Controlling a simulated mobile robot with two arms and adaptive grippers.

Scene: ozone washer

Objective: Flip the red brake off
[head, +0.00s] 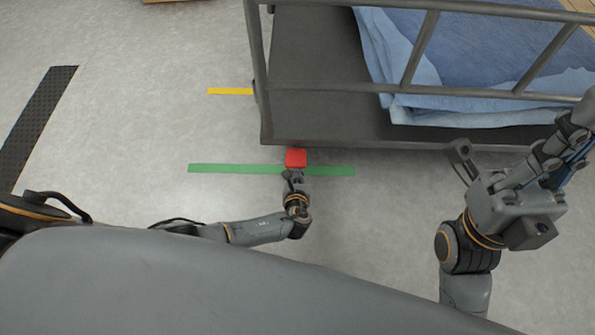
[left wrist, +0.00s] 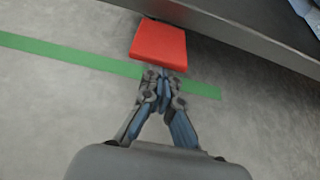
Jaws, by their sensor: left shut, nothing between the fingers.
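The red brake (head: 296,158) is a small red pedal at the near edge of a dark grey cart (head: 310,120). In the left wrist view the red brake (left wrist: 158,44) shows as a flat red block beside the cart's side (left wrist: 250,38). My left gripper (head: 293,176) is shut and empty, with its fingertips right at the near edge of the brake. In the left wrist view the fingertips (left wrist: 163,76) meet or nearly meet that edge; I cannot tell if they touch. My right gripper (head: 465,160) is raised at the right, away from the brake; its fingers seem spread apart.
The cart has grey rails (head: 330,87) and carries folded blue cloth (head: 450,70). A green floor strip (head: 225,168) runs under the brake area. A yellow strip (head: 230,91) and a dark mat (head: 35,120) lie on the floor to the left.

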